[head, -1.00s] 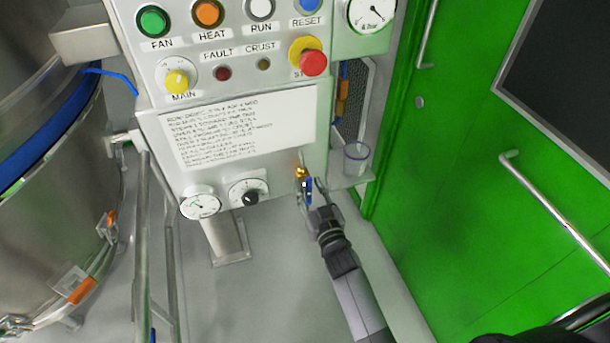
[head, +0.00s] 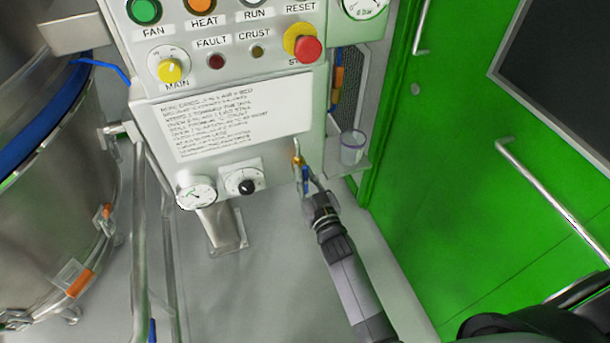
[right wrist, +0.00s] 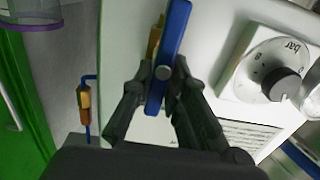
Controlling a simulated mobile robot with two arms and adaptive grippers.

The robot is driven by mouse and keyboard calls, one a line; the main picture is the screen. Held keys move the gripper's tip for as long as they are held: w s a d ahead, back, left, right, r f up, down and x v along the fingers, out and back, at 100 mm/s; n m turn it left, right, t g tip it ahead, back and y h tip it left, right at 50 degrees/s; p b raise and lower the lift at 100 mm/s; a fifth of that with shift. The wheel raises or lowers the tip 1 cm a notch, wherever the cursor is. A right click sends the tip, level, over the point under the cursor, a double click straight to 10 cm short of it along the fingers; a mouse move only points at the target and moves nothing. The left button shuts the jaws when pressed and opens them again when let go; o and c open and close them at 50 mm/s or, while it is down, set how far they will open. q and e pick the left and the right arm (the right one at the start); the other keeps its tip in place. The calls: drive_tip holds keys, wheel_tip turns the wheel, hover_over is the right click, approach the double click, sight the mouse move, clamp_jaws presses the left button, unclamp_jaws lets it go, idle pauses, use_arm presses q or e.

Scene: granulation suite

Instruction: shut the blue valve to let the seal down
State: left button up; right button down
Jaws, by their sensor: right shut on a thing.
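The blue valve is a blue lever handle (right wrist: 169,55) on a brass body (head: 297,160) at the lower right corner of the white control panel. In the head view the handle (head: 306,178) is small and partly covered by my gripper. My right gripper (head: 310,188) is at the valve. In the right wrist view its two fingers (right wrist: 158,100) are shut on the blue handle, one on each side, near the round pivot bolt. The brass part behind the handle is mostly hidden. The vessel's blue seal (head: 45,120) runs around the steel vessel at the left. My left gripper is not in view.
A pressure gauge (head: 197,194) and a black regulator knob (head: 246,187) sit left of the valve. A clear cup (head: 352,147) stands in a holder to its right. The red stop button (head: 308,49) is above. A green door (head: 450,200) with a long handle is at the right.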

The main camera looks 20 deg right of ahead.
drive_tip(key=shift+d+m, duration=0.15)
drive_tip(key=shift+m, duration=0.25)
idle(0.4)
drive_tip(key=shift+r+m+p, duration=0.1)
drive_tip(key=shift+m+p, duration=0.2)
drive_tip(key=shift+p, duration=0.1)
drive_tip(key=shift+d+m+p, duration=0.25)
drive_tip(key=shift+m+p, duration=0.45)
drive_tip(key=shift+m, duration=0.5)
drive_tip(key=shift+d+f+m+b, duration=0.2)
drive_tip(key=shift+f+m, duration=0.15)
drive_tip(key=shift+m, duration=2)
drive_tip(key=shift+d+f+m+b, duration=0.2)
drive_tip(key=shift+f+m, duration=0.1)
drive_tip(key=shift+m, duration=2.1)
drive_tip(key=shift+d+f+m+b, duration=0.2)
drive_tip(key=shift+f+m, duration=0.15)
drive_tip(key=shift+m, duration=2)
drive_tip(key=c, duration=1.6)
unclamp_jaws()
drive_tip(key=shift+o, duration=0.3)
drive_tip(key=shift+a, duration=0.1)
